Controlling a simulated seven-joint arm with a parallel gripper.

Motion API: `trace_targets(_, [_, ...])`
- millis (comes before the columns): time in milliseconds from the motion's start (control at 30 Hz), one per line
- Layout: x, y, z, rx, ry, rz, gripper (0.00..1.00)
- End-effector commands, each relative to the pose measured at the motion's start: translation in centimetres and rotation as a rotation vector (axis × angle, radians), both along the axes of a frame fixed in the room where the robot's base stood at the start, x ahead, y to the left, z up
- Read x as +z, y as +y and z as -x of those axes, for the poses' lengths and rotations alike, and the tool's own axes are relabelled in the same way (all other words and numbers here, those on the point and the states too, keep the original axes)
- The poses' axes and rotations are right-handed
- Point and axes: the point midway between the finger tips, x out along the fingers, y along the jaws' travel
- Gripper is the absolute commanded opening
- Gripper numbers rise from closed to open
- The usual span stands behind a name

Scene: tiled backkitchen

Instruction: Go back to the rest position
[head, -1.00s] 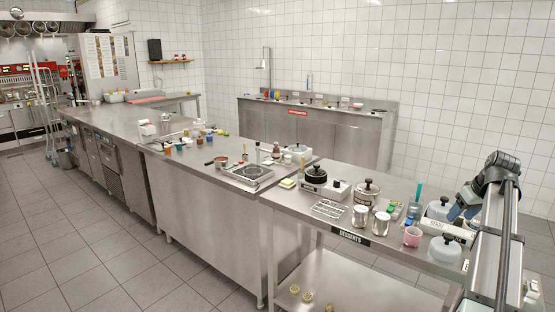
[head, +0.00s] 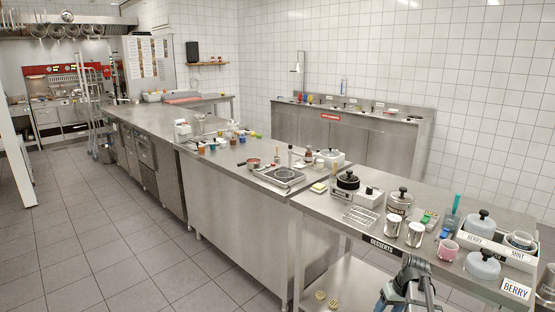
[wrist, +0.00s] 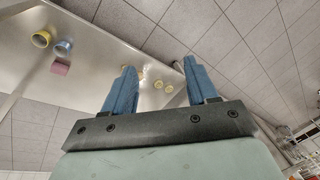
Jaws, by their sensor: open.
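My gripper (head: 383,300) shows at the bottom of the head view, in front of the steel table with the DESSERTS label (head: 397,251) and low beside it. Only part of it is in that picture. In the wrist view, its two blue fingers stand wide apart (wrist: 161,82) with nothing between them. They point over the edge of a steel shelf (wrist: 90,30) and the tiled floor.
Jars, a pink cup (head: 447,250), metal canisters (head: 415,234) and white boxes with lidded pots (head: 482,264) crowd the table's right end. Small yellow pieces (head: 320,295) lie on the lower shelf. A pink block (wrist: 61,68) shows in the wrist view. The floor at left (head: 90,250) is clear.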

Motion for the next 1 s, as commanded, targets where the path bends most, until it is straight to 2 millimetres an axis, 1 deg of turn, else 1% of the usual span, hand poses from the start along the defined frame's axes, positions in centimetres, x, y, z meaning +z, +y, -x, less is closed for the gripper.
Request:
trace_targets(33, [-1.8, 1.2, 1.0, 0.000, 0.026, -0.003, 0.58])
trace_targets(200, [-7.1, 4.1, 3.8, -0.009, 0.103, -0.001, 0.58])
trace_targets(367, [-11.6, 6.8, 6.8, -0.015, 0.175, 0.007, 0.58])
trace_targets(500, [-15.3, 9.0, 9.9, -0.018, 0.238, 0.016, 0.58])
trace_targets(567, [-16.8, 9.9, 11.3, -0.019, 0.264, 0.022, 0.58])
trace_targets(700, [-19.9, 11.9, 14.8, -0.020, 0.325, 0.037, 0.58])
trace_targets(767, [-21.2, 12.7, 16.3, -0.020, 0.351, 0.046, 0.58])
trace_targets(967, [-25.0, 15.0, 21.8, -0.019, 0.435, 0.076, 0.58])
trace_targets(1000, [-25.6, 15.5, 23.0, -0.017, 0.452, 0.084, 0.58])
